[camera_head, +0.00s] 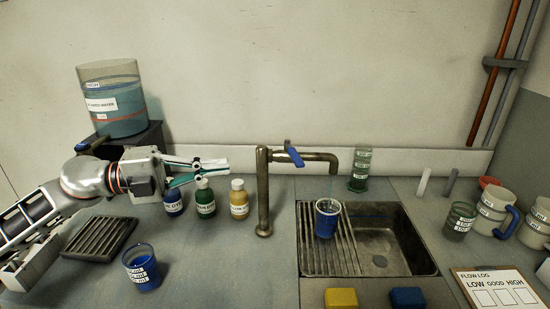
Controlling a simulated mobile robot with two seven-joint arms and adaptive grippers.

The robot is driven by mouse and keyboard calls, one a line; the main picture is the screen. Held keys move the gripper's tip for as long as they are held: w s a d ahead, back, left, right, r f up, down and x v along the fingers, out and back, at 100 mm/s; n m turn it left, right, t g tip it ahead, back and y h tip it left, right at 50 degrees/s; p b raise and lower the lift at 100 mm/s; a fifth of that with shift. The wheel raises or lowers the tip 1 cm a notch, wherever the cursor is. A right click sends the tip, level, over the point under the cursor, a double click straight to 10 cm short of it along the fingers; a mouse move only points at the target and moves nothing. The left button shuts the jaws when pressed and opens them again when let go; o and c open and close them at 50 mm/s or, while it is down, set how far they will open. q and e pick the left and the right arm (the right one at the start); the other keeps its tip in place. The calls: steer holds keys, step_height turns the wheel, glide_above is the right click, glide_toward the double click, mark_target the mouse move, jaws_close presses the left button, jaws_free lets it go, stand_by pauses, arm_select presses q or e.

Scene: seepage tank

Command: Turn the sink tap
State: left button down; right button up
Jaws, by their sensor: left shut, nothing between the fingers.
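The sink tap (263,190) is a dull metal post with a spout reaching right over the sink. Its blue lever handle (295,157) sits on top of the spout near the post. My left gripper (227,165) is shut and empty, pointing right. In the picture its fingertips are a little left of the tap post, above the dye bottles, and appear apart from the handle. The sink (415,262) has a ribbed drainer on its left side. My right gripper is not in view.
Blue, green (205,203) and yellow (239,201) dye bottles stand below my left gripper. A blue beaker (327,220) stands on the drainer under the spout. Another blue beaker (141,270) stands front left. A water tank (112,105) is back left; mugs (490,208) stand right.

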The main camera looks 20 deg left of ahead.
arm_select(q)
steer(key=p, duration=0.3)
glide_toward(292, 159)
steer(key=x, duration=0.5)
steer(key=shift+w+d+r, duration=0.15)
steer(key=shift+d, duration=0.05)
steer(key=shift+w+d+p, duration=0.35)
steer(key=shift+d, duration=0.2)
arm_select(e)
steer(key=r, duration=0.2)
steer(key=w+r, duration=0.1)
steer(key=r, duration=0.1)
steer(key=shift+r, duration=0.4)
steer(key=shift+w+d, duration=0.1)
